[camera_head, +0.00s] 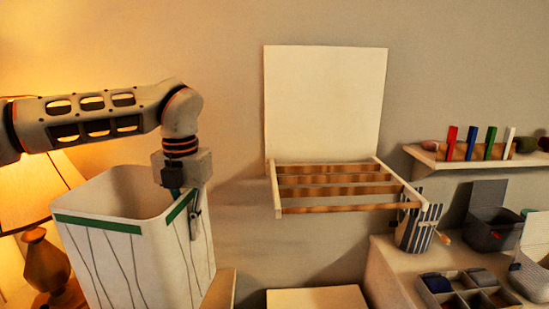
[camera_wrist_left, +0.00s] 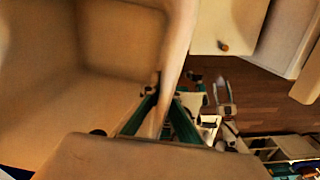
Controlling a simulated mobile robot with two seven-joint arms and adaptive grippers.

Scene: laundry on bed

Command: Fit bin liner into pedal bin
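A tall, open white container with a green band under its rim and thin dark lines down its sides (camera_head: 105,262) stands at the left of the head view. I cannot tell whether it is the pedal bin, and I make out no bin liner. My left gripper (camera_head: 187,207) points down at its right rim. In the left wrist view, the green fingers (camera_wrist_left: 166,105) straddle the container's wall (camera_wrist_left: 181,35), one inside and one outside. Whether they press on the wall is unclear. The container's floor is partly visible there. My right gripper is in neither view.
A wooden-slatted rack with a white back panel (camera_head: 325,100) is on the wall. A shelf with coloured blocks (camera_head: 480,164) is at right, above a grey open box (camera_head: 490,228) and a divided tray (camera_head: 465,292). A lamp (camera_head: 38,190) stands behind the container.

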